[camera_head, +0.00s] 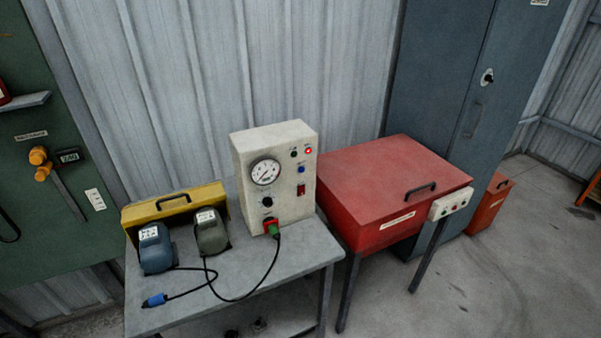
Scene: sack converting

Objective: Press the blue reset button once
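The blue reset button (301,169) is a small round blue cap on the front of a cream control box (284,203). It sits to the right of a round white dial gauge (265,172), below a lit red lamp (308,151) and above a red rocker switch (300,190). A label above the button is too small to read. The box stands upright on a grey table (185,315). Nothing covers the button in this view. My gripper is not in view.
A blue device (155,250) and a grey-green one (211,233) stand left of the box, before a yellow case (172,203). Cables lie across the tabletop. A red lidded chest (385,190) on legs stands close on the right. Open floor (490,285) lies at the lower right.

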